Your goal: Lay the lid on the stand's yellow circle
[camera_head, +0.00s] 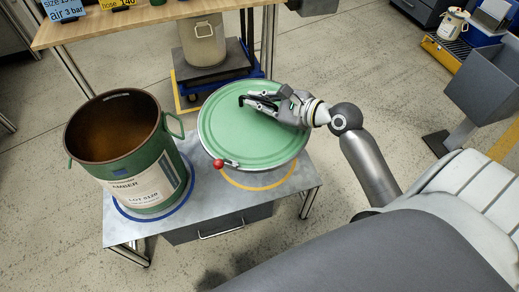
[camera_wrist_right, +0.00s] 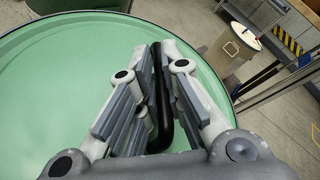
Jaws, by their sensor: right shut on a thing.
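The round green lid (camera_head: 245,135) is above the right part of the stand (camera_head: 205,199). My right gripper (camera_head: 262,100) is shut on the lid's black handle; the handle also shows between the fingers in the right wrist view (camera_wrist_right: 160,100). A small red knob (camera_head: 218,164) is at the lid's near edge. The yellow circle (camera_head: 262,184) on the stand shows only as an arc below the lid; the lid hides the rest. I cannot tell the exact gap between lid and stand. My left gripper is not in view.
An open green drum (camera_head: 135,165) with a brown inside stands on the stand's blue circle (camera_head: 150,213), left of the lid. A wooden table (camera_head: 160,15) is behind, with a beige container (camera_head: 203,42) on a platform below it. A grey bin (camera_head: 480,85) stands at right.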

